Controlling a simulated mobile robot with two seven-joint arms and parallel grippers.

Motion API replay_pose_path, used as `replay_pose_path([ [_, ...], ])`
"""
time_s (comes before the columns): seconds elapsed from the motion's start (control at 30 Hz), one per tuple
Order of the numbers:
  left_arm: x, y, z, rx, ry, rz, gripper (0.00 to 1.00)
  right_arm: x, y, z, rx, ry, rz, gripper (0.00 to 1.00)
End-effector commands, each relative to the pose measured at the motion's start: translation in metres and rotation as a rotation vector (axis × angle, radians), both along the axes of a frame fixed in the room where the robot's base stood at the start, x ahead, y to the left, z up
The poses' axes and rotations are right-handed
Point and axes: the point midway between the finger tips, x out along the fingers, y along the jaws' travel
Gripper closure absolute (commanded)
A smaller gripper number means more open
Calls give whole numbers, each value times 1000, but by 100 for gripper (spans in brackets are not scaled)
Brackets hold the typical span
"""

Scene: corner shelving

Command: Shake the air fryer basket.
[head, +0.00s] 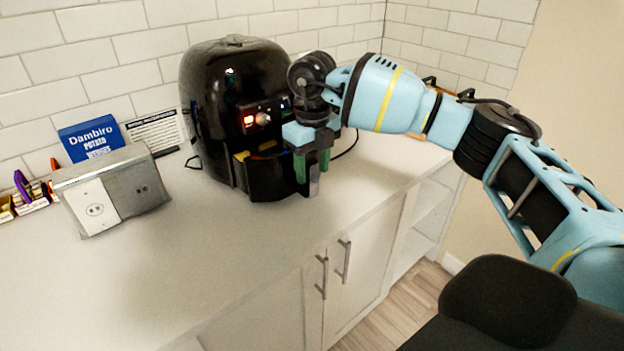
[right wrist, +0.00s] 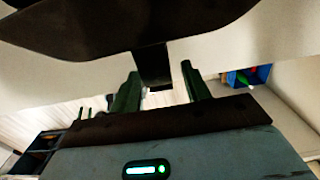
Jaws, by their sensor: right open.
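The black air fryer (head: 225,95) stands on the counter against the tiled wall. Its basket (head: 262,182) is partly pulled out at the front, with yellow and orange pieces showing inside. My right gripper (head: 312,170), with green fingers, is at the right front of the basket, by its handle. In the right wrist view the two fingers (right wrist: 160,75) are apart, with the dark handle (right wrist: 153,66) between them; contact cannot be seen. The gripper is open. My left gripper is not in view.
A grey outlet box (head: 140,185), a blue Dambiro potato box (head: 90,137) and a printed card (head: 157,130) stand left of the fryer. Colored pens in a holder (head: 30,200) are at far left. The front counter (head: 200,260) is clear. Cabinets are below.

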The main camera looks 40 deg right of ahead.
Motion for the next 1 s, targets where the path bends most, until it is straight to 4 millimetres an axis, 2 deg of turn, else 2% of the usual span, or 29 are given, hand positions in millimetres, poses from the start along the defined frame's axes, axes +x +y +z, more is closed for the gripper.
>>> replay_pose_path([
  [0.1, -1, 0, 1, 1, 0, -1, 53, -1, 0, -17, 0, 1, 0, 53],
  [0.3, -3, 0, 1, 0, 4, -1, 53, 0, 0, -34, 1, -1, 0, 53],
  [0.63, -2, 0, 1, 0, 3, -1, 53, 0, 0, -38, 1, -2, 0, 53],
  [1.0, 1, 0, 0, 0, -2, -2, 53, 0, 0, -38, 1, -2, 0, 100],
])
